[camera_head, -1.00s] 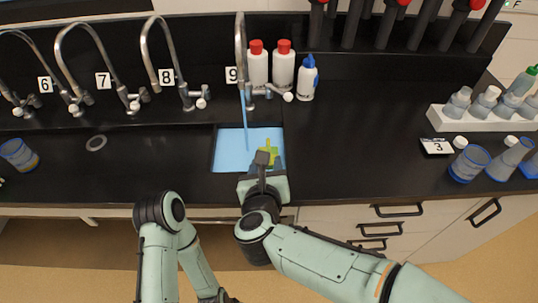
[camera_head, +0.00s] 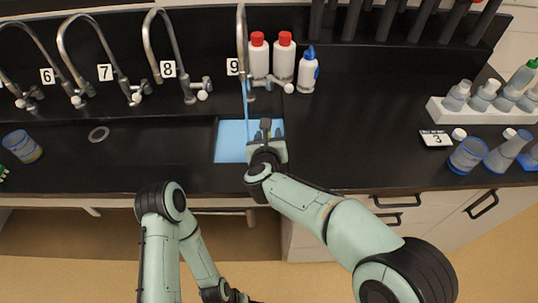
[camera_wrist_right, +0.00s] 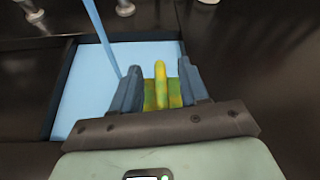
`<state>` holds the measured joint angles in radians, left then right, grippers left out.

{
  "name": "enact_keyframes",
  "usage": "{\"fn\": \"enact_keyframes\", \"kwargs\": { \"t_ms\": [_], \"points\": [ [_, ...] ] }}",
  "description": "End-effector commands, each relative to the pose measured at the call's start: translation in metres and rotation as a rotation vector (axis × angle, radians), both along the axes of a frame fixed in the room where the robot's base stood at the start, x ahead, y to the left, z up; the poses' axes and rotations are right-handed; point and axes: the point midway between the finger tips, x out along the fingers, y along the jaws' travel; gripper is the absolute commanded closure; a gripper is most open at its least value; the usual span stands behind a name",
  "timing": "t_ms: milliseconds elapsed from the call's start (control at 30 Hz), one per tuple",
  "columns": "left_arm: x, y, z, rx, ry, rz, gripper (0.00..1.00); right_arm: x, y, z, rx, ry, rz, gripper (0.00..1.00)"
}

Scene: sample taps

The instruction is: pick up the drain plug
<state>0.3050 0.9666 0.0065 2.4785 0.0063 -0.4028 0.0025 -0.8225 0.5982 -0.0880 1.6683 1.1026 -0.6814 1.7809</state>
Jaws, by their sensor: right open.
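The yellow-green piece with an upright tab, which I take as the drain plug (camera_wrist_right: 160,88), shows in the right wrist view at the right side of the blue-filled sink (camera_wrist_right: 85,85). My right gripper (camera_wrist_right: 161,72) is open, with one finger on each side of the tab and a gap to it. In the head view my right gripper (camera_head: 265,128) reaches over the right part of the sink (camera_head: 230,140) and hides the plug. The plug's lower part is hidden by the gripper. My left arm is folded low in the head view; its gripper is out of sight.
Tap 9 (camera_head: 241,50) runs a blue stream into the sink. White bottles with red caps (camera_head: 283,55) and a blue-capped bottle (camera_head: 308,72) stand behind. A grey ring (camera_head: 98,134) lies to the left.

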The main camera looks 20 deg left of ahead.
Motion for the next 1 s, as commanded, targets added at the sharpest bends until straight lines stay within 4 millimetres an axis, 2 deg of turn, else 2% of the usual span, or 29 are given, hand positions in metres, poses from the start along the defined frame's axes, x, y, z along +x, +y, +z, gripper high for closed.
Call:
{"fn": "enact_keyframes", "kwargs": {
  "t_ms": [167, 267, 300, 333, 1000],
  "points": [
    [-0.0001, 0.0001, -0.0002, 0.0, 0.0, 0.0, 0.57, 0.0001, -0.0002, -0.0001, 0.0, 0.0, 0.0, 0.56],
    [-0.0001, 0.0001, -0.0002, 0.0, 0.0, 0.0, 0.57, 0.0, -0.0002, -0.0001, 0.001, 0.0, 0.0, 0.85],
    [-0.0001, 0.0001, -0.0002, 0.0, 0.0, 0.0, 0.57, -0.0001, -0.0002, 0.0, 0.001, 0.0, 0.0, 0.98],
    [-0.0001, 0.0001, -0.0002, 0.0, 0.0, 0.0, 0.57, 0.0, -0.0002, 0.0001, 0.001, 0.0, 0.0, 1.0],
    [0.0001, 0.0001, -0.0002, 0.0, 0.0, 0.0, 0.57, -0.0001, -0.0004, 0.0003, 0.0, 0.0, -0.001, 1.0]
  ]
}}
